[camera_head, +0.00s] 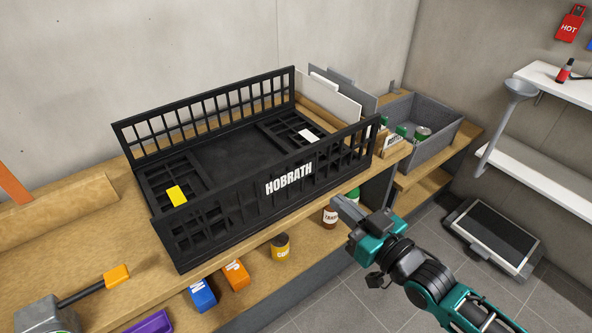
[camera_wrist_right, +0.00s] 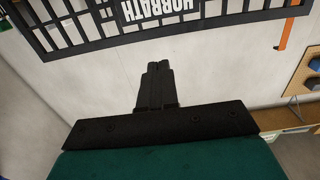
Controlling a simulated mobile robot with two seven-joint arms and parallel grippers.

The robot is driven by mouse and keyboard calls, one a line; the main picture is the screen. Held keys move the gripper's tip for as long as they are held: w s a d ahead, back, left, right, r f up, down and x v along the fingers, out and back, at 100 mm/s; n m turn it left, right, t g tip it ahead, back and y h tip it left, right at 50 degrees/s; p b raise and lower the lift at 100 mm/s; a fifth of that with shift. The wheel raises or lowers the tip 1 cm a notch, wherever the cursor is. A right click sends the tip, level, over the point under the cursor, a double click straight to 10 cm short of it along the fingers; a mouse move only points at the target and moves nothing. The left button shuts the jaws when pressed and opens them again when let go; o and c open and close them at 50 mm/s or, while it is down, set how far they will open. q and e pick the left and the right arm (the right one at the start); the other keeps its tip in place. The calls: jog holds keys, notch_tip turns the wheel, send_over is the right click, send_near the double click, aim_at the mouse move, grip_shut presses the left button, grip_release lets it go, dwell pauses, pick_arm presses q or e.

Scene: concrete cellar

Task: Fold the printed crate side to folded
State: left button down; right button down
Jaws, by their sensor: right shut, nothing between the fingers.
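A black folding crate (camera_head: 225,153) sits on the wooden bench. Its printed side (camera_head: 240,200), lettered HOBRATH in white, stands up along the front edge. The opposite long side (camera_head: 200,110) also stands up at the back. Two lattice end panels lie flat inside, one with a yellow label (camera_head: 177,195) and one with a white label (camera_head: 307,135). My right gripper (camera_head: 345,207) is shut and empty, in front of the crate toward its right end, apart from it. In the right wrist view the shut fingers (camera_wrist_right: 155,85) point toward the printed side (camera_wrist_right: 180,12), seen upside down. My left gripper is out of view.
A mallet (camera_head: 85,290) and a cardboard roll (camera_head: 60,212) lie on the left. Blue and orange blocks (camera_head: 203,295) and several jars (camera_head: 280,247) sit below the crate's front. A grey bin (camera_head: 425,115) stands right of the crate.

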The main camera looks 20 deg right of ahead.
aim_at(291, 160)
jog(key=x, duration=1.3)
jog(key=shift+w+f+b, duration=0.1)
jog(key=shift+w+b, duration=0.2)
